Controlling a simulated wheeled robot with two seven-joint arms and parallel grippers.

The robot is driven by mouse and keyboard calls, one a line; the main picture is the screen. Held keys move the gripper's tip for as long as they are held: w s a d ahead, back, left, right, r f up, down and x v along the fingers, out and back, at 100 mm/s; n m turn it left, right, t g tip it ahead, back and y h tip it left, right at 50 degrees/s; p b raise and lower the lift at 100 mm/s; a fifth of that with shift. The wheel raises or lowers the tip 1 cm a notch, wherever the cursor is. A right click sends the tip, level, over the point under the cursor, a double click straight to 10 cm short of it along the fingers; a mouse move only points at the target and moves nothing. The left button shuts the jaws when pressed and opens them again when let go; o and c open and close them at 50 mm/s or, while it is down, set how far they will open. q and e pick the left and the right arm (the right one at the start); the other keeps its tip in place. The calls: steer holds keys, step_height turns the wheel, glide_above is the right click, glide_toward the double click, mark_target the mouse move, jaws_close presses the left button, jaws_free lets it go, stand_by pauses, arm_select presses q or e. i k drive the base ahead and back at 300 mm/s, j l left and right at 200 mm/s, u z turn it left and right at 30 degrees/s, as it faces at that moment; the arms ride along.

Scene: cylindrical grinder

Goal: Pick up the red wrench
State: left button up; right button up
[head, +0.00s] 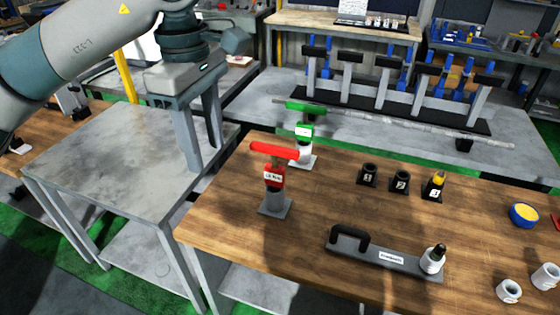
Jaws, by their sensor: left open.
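The red wrench (273,174) stands upright in a grey holder (275,204) near the left end of the wooden table (330,215). It has a red bar across its top and a white label on its front. My left gripper (205,154) is to the left of the red wrench, apart from it. Its two fingers point down and are spread, with nothing between them. My right gripper is not in view.
A green wrench (303,131) stands in a holder behind the red one. Small black holders (368,174) are to the right. A black-handled plate (385,254) lies in front. A grey metal table (110,160) adjoins at left. A long rod (420,128) lies behind.

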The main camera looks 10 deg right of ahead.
mark_target(274, 174)
steer(key=i+l, duration=0.8)
